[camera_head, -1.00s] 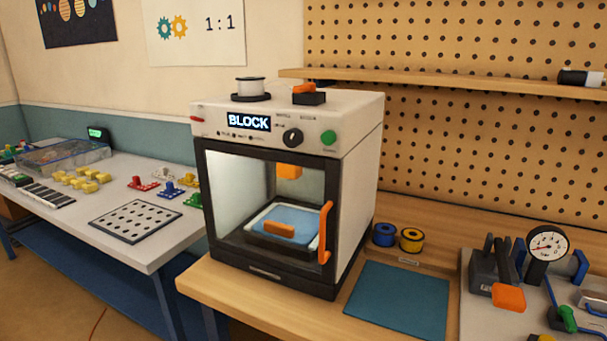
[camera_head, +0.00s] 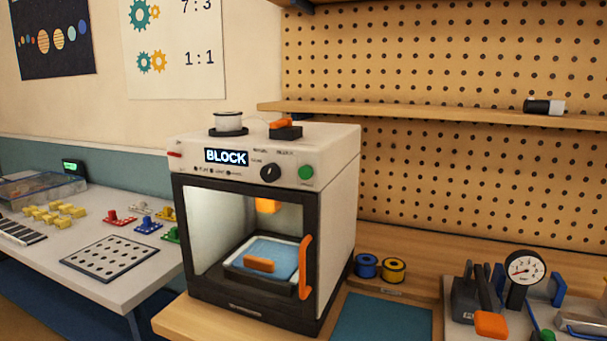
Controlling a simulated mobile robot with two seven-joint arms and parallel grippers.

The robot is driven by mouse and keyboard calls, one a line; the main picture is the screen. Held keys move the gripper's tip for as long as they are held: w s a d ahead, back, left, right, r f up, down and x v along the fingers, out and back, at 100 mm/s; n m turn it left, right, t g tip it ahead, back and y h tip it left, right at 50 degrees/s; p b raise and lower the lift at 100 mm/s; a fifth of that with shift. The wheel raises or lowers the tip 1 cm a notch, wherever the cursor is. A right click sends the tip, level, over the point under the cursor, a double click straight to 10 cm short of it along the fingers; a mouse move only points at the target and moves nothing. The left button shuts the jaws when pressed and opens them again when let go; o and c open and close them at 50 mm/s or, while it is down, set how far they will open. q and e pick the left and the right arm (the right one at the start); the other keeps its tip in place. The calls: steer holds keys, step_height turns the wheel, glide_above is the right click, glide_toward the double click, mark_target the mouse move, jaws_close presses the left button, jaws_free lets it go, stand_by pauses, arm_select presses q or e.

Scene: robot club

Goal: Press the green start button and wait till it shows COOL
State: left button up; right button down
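The white and black printer (camera_head: 340,190) stands on the wooden bench, its front turned a little to the left. Its display (camera_head: 227,157) reads BLOCK. The round green start button (camera_head: 306,172) sits at the right of the front panel, beside a black knob (camera_head: 270,172). The front door with its orange handle (camera_head: 305,266) looks closed. Inside, a blue plate (camera_head: 270,251) carries an orange piece (camera_head: 259,264), with an orange print head (camera_head: 267,205) above. Neither of my grippers is in view.
A spool (camera_head: 228,122) and a black and orange part (camera_head: 285,129) are on the printer's top. Blue and yellow spools (camera_head: 393,270) stand to its right, near a teal mat (camera_head: 382,325). A gauge (camera_head: 525,270) and tools are at far right. A shelf (camera_head: 430,113) runs behind.

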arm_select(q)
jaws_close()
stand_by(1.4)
